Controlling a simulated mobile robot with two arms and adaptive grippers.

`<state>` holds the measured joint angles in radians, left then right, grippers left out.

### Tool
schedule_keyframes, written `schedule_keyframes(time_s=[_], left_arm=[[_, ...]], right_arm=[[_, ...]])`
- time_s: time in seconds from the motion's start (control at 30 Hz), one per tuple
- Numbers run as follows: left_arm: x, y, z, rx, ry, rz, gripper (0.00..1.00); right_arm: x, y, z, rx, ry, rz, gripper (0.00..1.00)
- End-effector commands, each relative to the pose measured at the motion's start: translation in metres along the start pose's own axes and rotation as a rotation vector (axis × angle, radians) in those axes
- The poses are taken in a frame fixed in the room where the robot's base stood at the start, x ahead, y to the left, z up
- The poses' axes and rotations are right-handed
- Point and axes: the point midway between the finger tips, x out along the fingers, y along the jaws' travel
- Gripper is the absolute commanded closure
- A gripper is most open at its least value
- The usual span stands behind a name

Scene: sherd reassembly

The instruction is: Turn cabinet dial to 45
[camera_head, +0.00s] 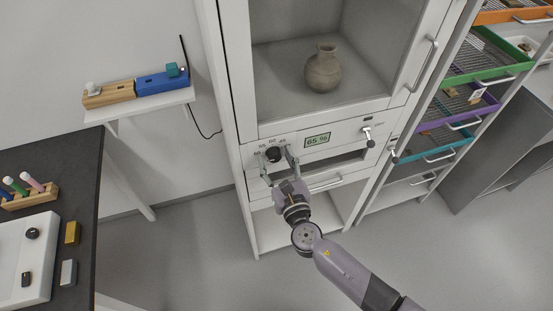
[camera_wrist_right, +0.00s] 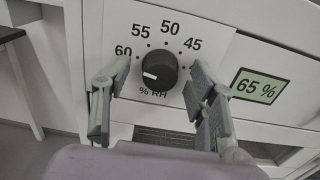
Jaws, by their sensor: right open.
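The cabinet dial (camera_head: 272,155) is a round black knob on the white cabinet's front panel, below the glass chamber. In the right wrist view the dial (camera_wrist_right: 160,69) has printed marks 60, 55, 50 and 45 around its top and "% RH" below. Its white pointer line is at the lower left, below the 60 mark. My right gripper (camera_head: 278,161) is open, with one finger on each side of the dial; I cannot tell whether either touches it. A green display (camera_wrist_right: 258,87) to the right reads 65 %. My left gripper is out of view.
A brown vase (camera_head: 322,68) stands inside the cabinet chamber. A dark table (camera_head: 82,190) is at the left, and a rack of coloured trays (camera_head: 473,72) is at the right.

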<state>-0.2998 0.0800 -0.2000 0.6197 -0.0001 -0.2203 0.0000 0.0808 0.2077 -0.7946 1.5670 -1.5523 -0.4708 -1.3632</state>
Motion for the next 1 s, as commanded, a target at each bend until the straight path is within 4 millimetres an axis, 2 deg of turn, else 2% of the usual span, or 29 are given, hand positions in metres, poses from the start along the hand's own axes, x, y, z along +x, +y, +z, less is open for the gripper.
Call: schedule_keyframes(time_s=[0.27,1.0], left_arm=[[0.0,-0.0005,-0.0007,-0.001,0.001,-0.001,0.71],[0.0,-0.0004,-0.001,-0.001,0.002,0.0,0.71]], right_arm=[[0.0009,0.0001,0.0,0.0,0.0,0.0,0.49],[0.0005,-0.0002,-0.0001,0.0,0.0,0.0,0.96]])
